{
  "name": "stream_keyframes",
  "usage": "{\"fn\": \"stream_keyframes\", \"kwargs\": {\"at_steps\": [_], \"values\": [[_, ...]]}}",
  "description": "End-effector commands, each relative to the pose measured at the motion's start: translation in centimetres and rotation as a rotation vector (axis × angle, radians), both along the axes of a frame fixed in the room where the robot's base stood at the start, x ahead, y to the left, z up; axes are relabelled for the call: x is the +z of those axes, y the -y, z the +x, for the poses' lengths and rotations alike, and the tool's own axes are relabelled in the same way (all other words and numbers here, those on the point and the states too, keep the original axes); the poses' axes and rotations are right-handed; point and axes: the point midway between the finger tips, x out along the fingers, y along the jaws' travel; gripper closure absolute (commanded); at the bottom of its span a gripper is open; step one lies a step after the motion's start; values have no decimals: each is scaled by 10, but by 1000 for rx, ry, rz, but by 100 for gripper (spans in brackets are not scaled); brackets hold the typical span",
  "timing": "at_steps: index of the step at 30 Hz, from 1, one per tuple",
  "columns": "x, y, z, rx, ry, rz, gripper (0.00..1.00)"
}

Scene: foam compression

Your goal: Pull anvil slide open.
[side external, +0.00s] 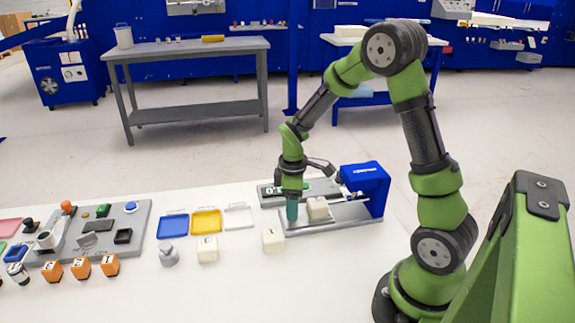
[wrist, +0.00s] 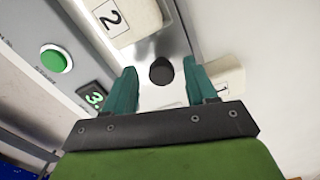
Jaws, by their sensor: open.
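The anvil slide (side external: 345,216) is a silver plate on the compression fixture, running out from under the blue press (side external: 366,187). A cream foam block (side external: 318,208) sits on it; in the wrist view this block (wrist: 122,18) bears a "2". A dark round knob (wrist: 161,71) stands on the plate in the wrist view. My gripper (wrist: 160,88) is open, with its teal fingers on either side of the knob and a gap visible on both sides. In the side view my gripper (side external: 292,212) points down at the slide's left end, hiding the knob.
A control panel with a green button (wrist: 56,58) and a green digit display (wrist: 95,97) lies beside the slide. Cream blocks (side external: 273,240) and (side external: 207,249) stand on the white table. Blue (side external: 173,226), yellow (side external: 206,221) and white trays (side external: 238,216) lie left of the fixture.

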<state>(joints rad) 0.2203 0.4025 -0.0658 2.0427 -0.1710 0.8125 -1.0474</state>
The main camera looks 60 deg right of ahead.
Motion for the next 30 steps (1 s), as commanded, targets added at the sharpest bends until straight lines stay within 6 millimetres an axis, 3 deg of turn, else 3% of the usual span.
{"fn": "stream_keyframes", "kwargs": {"at_steps": [18, 24, 30], "values": [[136, 0, 0, 1, 6, -2, 44], [156, 0, 0, 1, 5, -2, 44], [160, 0, 0, 1, 3, -2, 44]]}}
